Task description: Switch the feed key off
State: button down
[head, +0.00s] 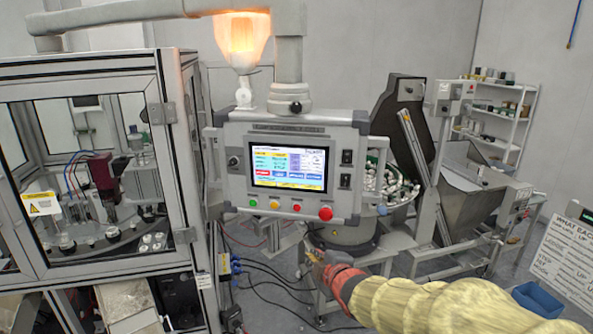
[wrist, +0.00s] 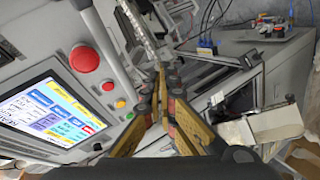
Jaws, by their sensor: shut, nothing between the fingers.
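The control panel (head: 240,131) hangs from an overhead arm, with a lit screen (head: 289,167) in its middle. A small round dark switch (head: 234,161) sits left of the screen, and two black switches (head: 347,157) (head: 345,181) sit to its right. I cannot read which is the feed key or how it is set. My gripper (head: 317,258) is below the panel, apart from it. In the wrist view my gripper (wrist: 162,78) is shut with nothing between its fingers, beside the panel's button row; none of these switches shows clearly there.
A large red mushroom button (head: 326,213) and several small coloured buttons line the panel's lower edge. A glazed machine enclosure (head: 185,190) stands at left. A round feeder bowl (head: 398,190) and a hopper (head: 467,200) stand behind at right. Cables (head: 270,285) lie on the floor.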

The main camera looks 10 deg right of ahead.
aim_at(297, 175)
jog(key=w+a+r+n+t+y, duration=0.1)
jog(key=a+r+n+t+y, duration=0.2)
jog(key=r+n, duration=0.3)
jog(key=w+a+r+n+t+y, duration=0.1)
jog(key=a+r+n+t+y, duration=0.2)
jog(key=r+n, duration=0.4)
notch_tip(297, 175, up, 4)
jog(key=shift+a+f+n+y, duration=0.2)
jog(key=shift+a+n+y, duration=0.1)
jog(key=shift+a, duration=0.5)
jog(key=shift+w+d+p, duration=0.4)
jog(key=shift+w+d, duration=0.25)
jog(key=shift+w, duration=0.7)
jog(key=shift+w+d+p, duration=0.35)
jog(key=shift+w+d, duration=0.25)
jog(key=shift+w, duration=0.7)
jog(key=shift+w+d+p, duration=0.4)
jog(key=shift+w+d, duration=0.25)
jog(key=shift+w, duration=0.7)
